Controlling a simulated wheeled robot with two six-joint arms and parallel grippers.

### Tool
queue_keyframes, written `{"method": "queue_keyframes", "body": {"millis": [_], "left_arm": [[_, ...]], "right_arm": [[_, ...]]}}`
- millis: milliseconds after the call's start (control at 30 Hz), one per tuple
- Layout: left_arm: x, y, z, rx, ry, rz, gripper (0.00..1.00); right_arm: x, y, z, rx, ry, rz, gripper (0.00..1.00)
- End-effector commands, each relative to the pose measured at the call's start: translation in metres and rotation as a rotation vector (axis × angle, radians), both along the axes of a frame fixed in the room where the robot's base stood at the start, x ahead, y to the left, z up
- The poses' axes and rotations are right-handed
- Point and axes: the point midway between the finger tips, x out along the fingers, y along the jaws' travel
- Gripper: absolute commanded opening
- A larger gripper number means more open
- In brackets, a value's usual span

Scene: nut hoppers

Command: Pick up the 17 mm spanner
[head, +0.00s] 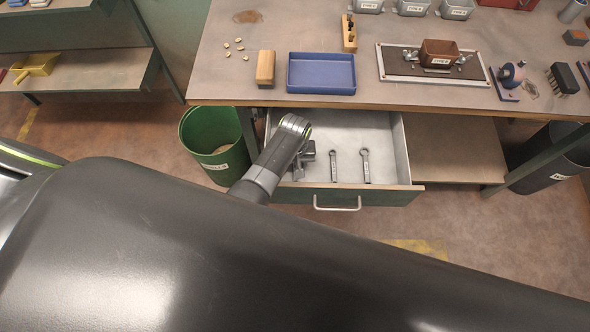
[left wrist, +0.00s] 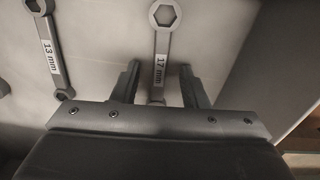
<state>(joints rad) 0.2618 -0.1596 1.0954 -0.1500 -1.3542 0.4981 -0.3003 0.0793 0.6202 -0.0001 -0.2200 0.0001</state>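The 17 mm spanner (left wrist: 162,45) lies flat on the drawer floor in the left wrist view, its label readable and its larger ring at the top. My left gripper (left wrist: 156,78) is open, with one finger on each side of the spanner's shank; no grip on it shows. The spanner's lower end is partly hidden by the gripper body. A 13 mm spanner (left wrist: 51,52) lies to its left. In the head view my left gripper (head: 300,168) is low in the open drawer and covers what lies beneath it. My right gripper is not in view.
The open drawer (head: 385,178) has two spanners (head: 334,165) (head: 365,165) right of the gripper, labels unreadable there. Its side wall (left wrist: 232,60) is close to my right finger in the wrist view. The bench edge (head: 330,102) overhangs behind; a green bin (head: 214,145) stands left.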

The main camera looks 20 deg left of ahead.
Motion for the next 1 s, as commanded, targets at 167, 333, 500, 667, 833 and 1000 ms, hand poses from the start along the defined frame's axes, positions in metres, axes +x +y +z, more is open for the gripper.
{"method": "queue_keyframes", "body": {"millis": [167,333,500,667,833,1000], "left_arm": [[-0.0001,-0.0004,-0.0021,0.000,0.000,0.000,0.40],[-0.0002,-0.0004,-0.0019,0.000,0.000,0.000,0.32],[-0.0002,-0.0004,-0.0020,0.000,0.000,0.000,0.10],[0.0000,-0.0004,-0.0019,-0.001,0.000,0.000,0.00],[0.0000,-0.0004,-0.0019,-0.001,0.000,0.000,0.00],[0.0000,-0.0004,0.0012,-0.001,0.000,0.000,0.00]], "right_arm": [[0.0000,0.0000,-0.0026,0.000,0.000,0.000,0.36],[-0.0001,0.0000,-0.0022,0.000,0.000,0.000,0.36],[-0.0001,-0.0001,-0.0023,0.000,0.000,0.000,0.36],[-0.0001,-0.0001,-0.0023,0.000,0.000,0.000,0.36],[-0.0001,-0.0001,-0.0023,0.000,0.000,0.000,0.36],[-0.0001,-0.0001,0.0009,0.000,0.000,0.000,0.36]]}}
